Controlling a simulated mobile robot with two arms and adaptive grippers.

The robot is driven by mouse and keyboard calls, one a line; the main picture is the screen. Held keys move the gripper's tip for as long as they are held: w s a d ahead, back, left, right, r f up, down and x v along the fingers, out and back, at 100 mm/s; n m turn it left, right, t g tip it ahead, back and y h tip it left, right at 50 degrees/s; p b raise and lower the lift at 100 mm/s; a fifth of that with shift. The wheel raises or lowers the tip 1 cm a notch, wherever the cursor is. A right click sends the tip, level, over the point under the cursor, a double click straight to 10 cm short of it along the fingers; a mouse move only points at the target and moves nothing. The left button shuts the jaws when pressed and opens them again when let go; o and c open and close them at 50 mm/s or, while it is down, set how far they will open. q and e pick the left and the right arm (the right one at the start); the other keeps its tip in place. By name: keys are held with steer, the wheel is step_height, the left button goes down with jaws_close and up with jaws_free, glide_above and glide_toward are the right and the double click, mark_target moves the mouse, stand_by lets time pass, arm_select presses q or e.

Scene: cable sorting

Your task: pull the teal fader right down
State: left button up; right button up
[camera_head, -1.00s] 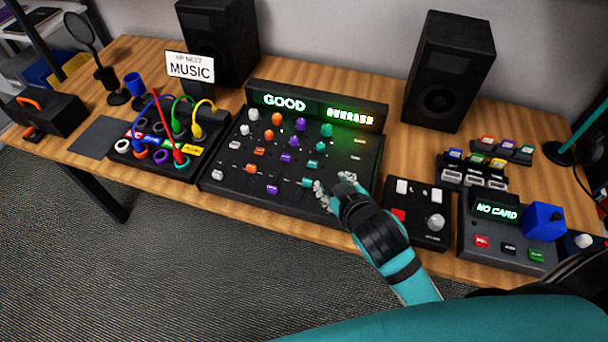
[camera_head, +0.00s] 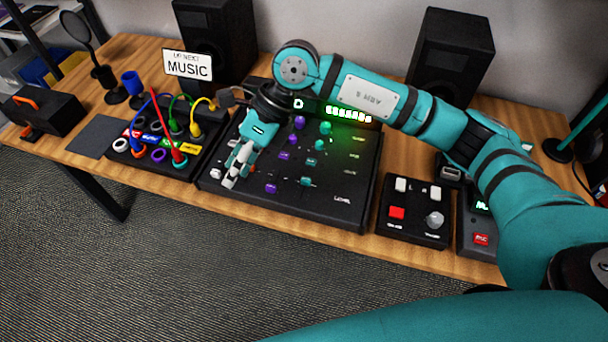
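The black mixer (camera_head: 330,205) lies on the table. Its teal fader (camera_head: 306,181) is in the lower part of the teal column, below several teal knobs (camera_head: 325,128). The fader is uncovered, with nothing touching it. My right arm reaches in from the right across the mixer's back edge. My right gripper (camera_head: 234,180) is over the mixer's left part, well left of the teal fader. Its fingers point down and look close together; whether they are shut, or touch a control there, I cannot tell. The gripper and arm hide the mixer's left controls and part of its display. My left gripper is not in view.
A purple fader (camera_head: 271,188) sits between my gripper and the teal fader. A patch box with coloured cables (camera_head: 160,150) is left of the mixer. A small box with a red button (camera_head: 397,212) is to the right. Speakers (camera_head: 452,60) stand behind.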

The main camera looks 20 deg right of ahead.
steer(key=w+d+t+h, duration=0.1)
steer(key=w+d+h, duration=0.25)
steer(key=d, duration=0.35)
steer(key=w+d+t+h, duration=0.15)
steer(key=d+h, duration=0.25)
steer(key=d, duration=0.4)
steer(key=p, duration=0.3)
glide_toward(304, 178)
steer(key=shift+m+g+y, duration=0.25)
steer(key=shift+m+g, duration=0.15)
steer(key=shift+g, duration=0.05)
steer(key=f, duration=0.9)
steer(key=shift+w+d+f, duration=0.1)
steer(key=shift+w+d, duration=0.1)
steer(key=shift+w, duration=0.15)
